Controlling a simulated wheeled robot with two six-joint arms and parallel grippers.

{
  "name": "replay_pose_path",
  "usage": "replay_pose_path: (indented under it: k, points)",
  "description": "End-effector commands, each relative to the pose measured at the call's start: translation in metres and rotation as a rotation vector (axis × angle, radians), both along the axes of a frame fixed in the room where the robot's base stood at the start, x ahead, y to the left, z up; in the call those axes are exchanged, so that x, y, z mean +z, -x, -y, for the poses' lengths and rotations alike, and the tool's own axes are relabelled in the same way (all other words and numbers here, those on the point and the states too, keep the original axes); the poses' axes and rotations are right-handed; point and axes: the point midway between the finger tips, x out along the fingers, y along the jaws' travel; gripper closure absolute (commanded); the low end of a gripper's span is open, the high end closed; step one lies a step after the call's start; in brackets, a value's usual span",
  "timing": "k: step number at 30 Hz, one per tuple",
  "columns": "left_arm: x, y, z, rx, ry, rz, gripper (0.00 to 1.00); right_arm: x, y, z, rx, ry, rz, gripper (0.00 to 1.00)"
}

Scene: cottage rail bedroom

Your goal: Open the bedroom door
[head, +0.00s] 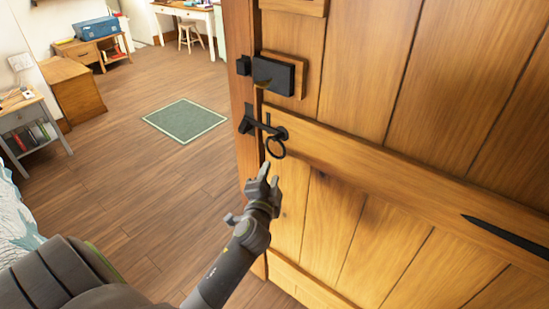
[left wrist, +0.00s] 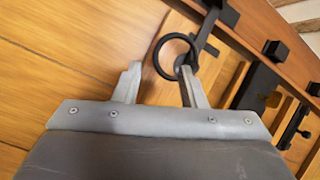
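The wooden bedroom door (head: 350,215) fills the right of the head view. A black ring handle (head: 283,150) hangs from its latch, and a black latch bar (head: 264,126) runs from the ring's mount toward a catch on the wooden post (head: 246,165) at left. My left gripper (head: 269,173) is just below the ring, its fingers pointing up at it. In the left wrist view, the two fingers (left wrist: 160,80) are apart with nothing held between them, and the ring (left wrist: 157,62) shows just beyond their tips. Whether they touch it I cannot tell. My right gripper is not in view.
A black lock box (head: 273,76) sits on the door above the latch. A black strap (head: 508,237) lies on the door at lower right. Open wood floor (head: 140,190) with a green rug (head: 184,119) spreads left. A bed edge (head: 14,220) and small table (head: 28,118) stand far left.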

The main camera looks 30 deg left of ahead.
Motion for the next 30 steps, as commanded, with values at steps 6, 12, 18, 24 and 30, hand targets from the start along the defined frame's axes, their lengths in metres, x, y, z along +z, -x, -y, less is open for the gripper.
replay_pose_path:
  k: [6,12,18,24,30]
  points:
    - [0.002,-0.038,-0.016,0.000,-0.004,-0.001,0.62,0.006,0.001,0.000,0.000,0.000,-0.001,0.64]
    - [0.000,-0.059,-0.025,0.000,-0.001,-0.002,0.62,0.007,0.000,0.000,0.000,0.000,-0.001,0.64]
    - [0.000,-0.066,-0.029,0.001,0.000,0.000,0.62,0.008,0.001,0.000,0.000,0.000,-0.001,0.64]
    - [0.000,-0.067,-0.029,0.001,0.000,0.000,0.62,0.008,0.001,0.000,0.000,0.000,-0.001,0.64]
    - [0.000,-0.066,-0.028,0.000,0.001,-0.001,0.82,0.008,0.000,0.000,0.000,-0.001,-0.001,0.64]
